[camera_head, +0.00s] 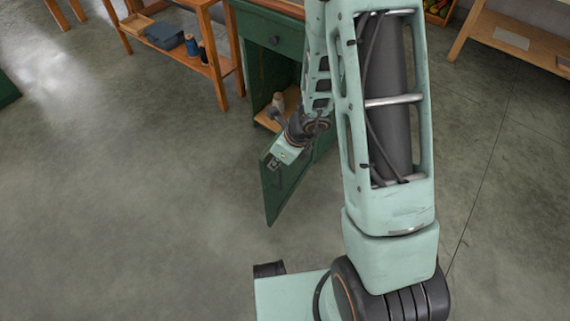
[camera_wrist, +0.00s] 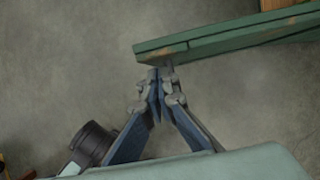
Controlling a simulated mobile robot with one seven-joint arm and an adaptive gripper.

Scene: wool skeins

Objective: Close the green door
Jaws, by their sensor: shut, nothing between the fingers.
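The green door (camera_head: 278,195) stands open from the green cabinet (camera_head: 262,60), its free edge toward me in the head view. In the wrist view the door (camera_wrist: 230,38) runs from the middle to the upper right, seen along its narrow edge. My gripper (camera_wrist: 158,72) has its fingertips together with nothing between them. The tips are right by the near end of the door's edge; I cannot tell if they touch it. In the head view my gripper (camera_head: 274,163) shows beside the upper part of the door, partly hidden by my wrist.
Inside the cabinet a small pale object (camera_head: 278,101) sits on a wooden shelf (camera_head: 268,120). A wooden rack (camera_head: 215,68) with thread spools (camera_head: 203,50) and a blue-grey box (camera_head: 165,36) stands at the left. Another wooden table (camera_head: 520,40) is at upper right. The floor left of the door is clear.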

